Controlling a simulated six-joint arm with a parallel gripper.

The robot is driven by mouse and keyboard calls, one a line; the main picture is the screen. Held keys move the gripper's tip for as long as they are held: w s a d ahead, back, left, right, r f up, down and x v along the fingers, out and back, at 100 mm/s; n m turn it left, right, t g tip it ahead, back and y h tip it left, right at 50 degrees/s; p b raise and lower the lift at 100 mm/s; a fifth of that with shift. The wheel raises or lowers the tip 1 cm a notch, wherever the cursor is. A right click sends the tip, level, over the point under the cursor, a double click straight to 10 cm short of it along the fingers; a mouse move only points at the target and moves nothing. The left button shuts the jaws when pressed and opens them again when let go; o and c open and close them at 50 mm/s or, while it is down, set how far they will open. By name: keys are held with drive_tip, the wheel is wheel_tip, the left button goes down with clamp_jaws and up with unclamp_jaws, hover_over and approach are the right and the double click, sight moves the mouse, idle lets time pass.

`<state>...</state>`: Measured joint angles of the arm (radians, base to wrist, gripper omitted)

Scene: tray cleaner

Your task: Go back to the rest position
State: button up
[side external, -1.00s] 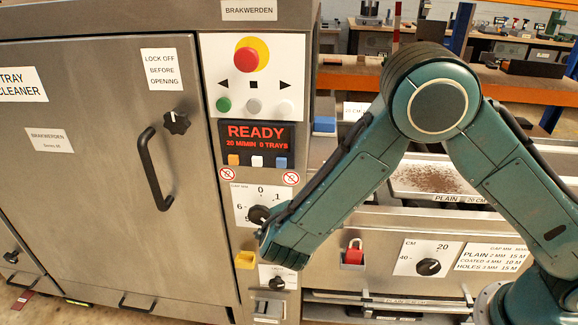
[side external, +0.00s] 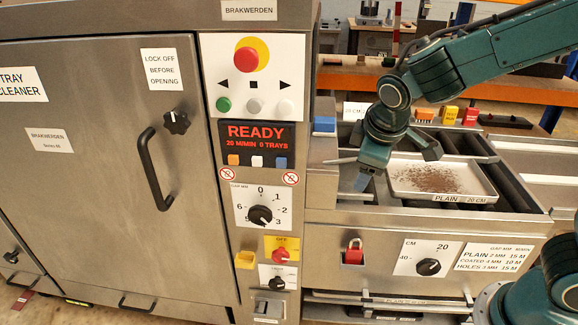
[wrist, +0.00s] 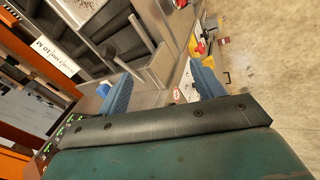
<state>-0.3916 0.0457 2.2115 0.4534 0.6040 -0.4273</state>
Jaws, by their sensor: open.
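My gripper (side external: 352,172) hangs beside the right side of the cleaner's control column, above the near left part of the conveyor infeed and left of the tray. Its two blue fingers show in the wrist view (wrist: 160,76), spread apart with nothing between them. My green arm reaches in from the upper right. The cleaner's gap dial (side external: 261,215) is in full sight, its pointer toward the lower right, near 3. The display (side external: 255,135) reads READY, 20 M/MIN, 0 TRAYS.
A plain 20 CM tray (side external: 404,182) with brown crumbs lies on the infeed. Below it are a red padlock (side external: 353,252) and a width dial (side external: 428,267). A red OFF switch (side external: 281,254) sits under the gap dial. Red and yellow blocks (side external: 450,115) stand behind.

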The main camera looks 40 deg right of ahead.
drive_tip(key=s+d+r+m+y, duration=0.1)
drive_tip(key=s+d+r+m, duration=0.1)
drive_tip(key=s, duration=0.7)
drive_tip(key=s+d+r+m+t+y, duration=0.1)
drive_tip(key=s+d+r+m+y, duration=0.1)
drive_tip(key=s+r, duration=0.3)
drive_tip(key=shift+s+r+m+t, duration=0.25)
drive_tip(key=shift+s+m, duration=0.65)
drive_tip(key=shift+s, duration=1)
drive_tip(key=shift+f, duration=0.1)
